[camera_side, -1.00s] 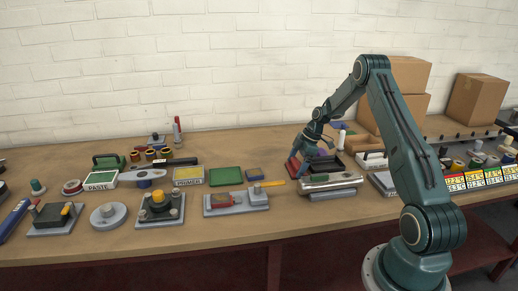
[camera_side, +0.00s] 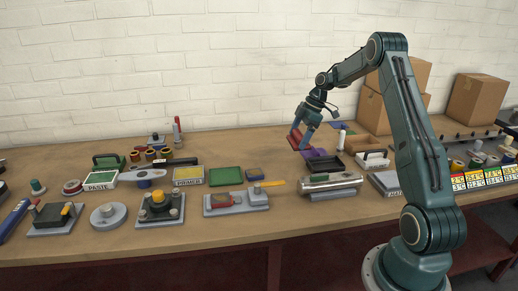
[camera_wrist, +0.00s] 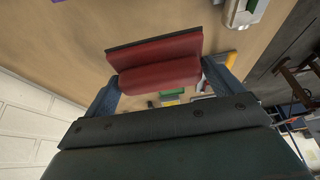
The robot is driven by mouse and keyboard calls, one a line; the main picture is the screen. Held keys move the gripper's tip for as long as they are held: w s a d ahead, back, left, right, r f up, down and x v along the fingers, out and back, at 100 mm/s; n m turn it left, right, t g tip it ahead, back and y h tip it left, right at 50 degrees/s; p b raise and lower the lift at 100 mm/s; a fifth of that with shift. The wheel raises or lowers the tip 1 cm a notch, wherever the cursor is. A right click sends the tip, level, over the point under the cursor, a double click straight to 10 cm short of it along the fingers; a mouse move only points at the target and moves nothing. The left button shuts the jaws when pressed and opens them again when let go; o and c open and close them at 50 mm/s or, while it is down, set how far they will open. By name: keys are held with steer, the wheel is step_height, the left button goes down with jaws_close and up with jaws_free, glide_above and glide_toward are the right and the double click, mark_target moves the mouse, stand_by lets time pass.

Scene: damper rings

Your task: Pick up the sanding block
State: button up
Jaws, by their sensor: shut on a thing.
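The sanding block is a red block with a dark face. In the wrist view the sanding block (camera_wrist: 158,66) sits between the two blue-grey fingers of my gripper (camera_wrist: 160,80), which are shut on its ends. In the side view my gripper (camera_side: 300,133) holds the block (camera_side: 298,139) tilted, raised above the back right part of the bench. The finger contacts are small in the side view.
Below the block lie a purple item (camera_side: 314,154) and a black tray (camera_side: 326,164). A silver tool on a grey stand (camera_side: 331,181) is in front. Cardboard boxes (camera_side: 395,105) stand behind at right.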

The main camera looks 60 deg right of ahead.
mark_target(297, 133)
step_height(297, 133, up, 8)
steer(key=shift+r, duration=0.1)
stand_by(0.6)
steer(key=o, duration=0.5)
steer(key=shift+c, duration=0.2)
steer(key=c, duration=0.3)
steer(key=shift+w+a, duration=0.2)
steer(key=shift+a, duration=0.05)
steer(key=w+a+f, duration=0.3)
steer(key=w+a, duration=0.1)
steer(key=a, duration=0.6)
steer(key=w+a+f, duration=0.3)
steer(key=w+a, duration=0.1)
steer(key=a, duration=0.7)
steer(key=w+a+f, duration=0.3)
steer(key=w+a, duration=0.1)
steer(key=a, duration=0.7)
steer(key=shift+w+a+f, duration=0.1)
steer(key=shift+w+a, duration=0.05)
steer(key=shift+w, duration=0.1)
